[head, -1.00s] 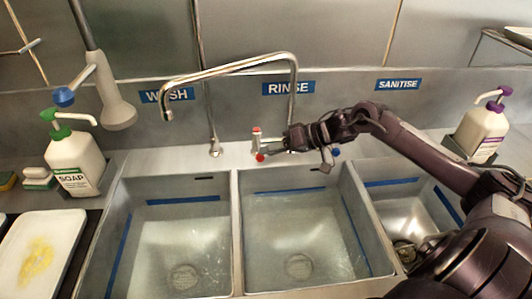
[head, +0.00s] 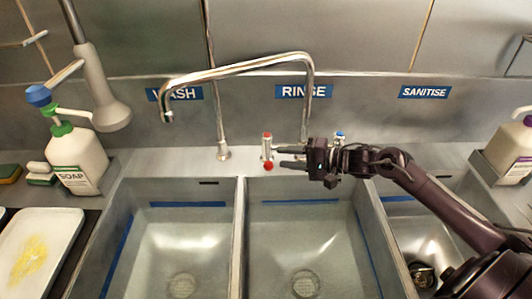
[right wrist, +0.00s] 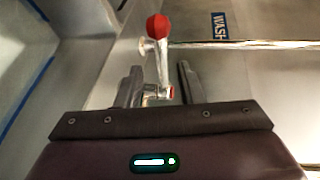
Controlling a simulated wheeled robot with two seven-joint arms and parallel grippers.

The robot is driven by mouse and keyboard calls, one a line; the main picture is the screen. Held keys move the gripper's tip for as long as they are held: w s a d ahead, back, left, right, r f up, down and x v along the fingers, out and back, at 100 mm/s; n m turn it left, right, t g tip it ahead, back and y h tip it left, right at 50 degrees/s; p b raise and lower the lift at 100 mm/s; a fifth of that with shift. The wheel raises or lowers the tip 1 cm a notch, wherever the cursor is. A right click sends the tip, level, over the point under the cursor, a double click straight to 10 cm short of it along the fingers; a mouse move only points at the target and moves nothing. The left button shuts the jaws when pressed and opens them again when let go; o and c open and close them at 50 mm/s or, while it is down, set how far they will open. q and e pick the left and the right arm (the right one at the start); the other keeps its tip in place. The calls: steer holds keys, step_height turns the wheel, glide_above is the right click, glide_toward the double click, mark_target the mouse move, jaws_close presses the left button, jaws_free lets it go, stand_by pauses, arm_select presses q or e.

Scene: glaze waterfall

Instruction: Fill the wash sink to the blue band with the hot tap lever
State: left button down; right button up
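The hot tap lever, with its red ball (head: 268,166), sits on the ledge behind the sinks. My right gripper (head: 281,157) points left at it, fingers apart. In the right wrist view the lever (right wrist: 163,62) stands between the two open fingers, with its red ball beyond them; I cannot tell whether either finger touches it. The wash sink (head: 178,240) is the left basin, with a blue band (head: 187,204) around its inner walls. The spout (head: 167,115) hangs over the wash side, with no visible stream. I cannot tell the water level. My left gripper is out of view.
The rinse sink (head: 300,235) is in the middle, and the sanitise sink (head: 425,235) is partly hidden by my right arm. A blue-marked tap (head: 340,138) is just behind my gripper.

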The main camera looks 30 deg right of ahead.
mark_target(268, 150)
steer(key=x, duration=0.7)
steer(key=shift+a+p, duration=0.35)
steer(key=shift+w+r, duration=0.1)
steer(key=shift+w, duration=0.05)
jaws_close()
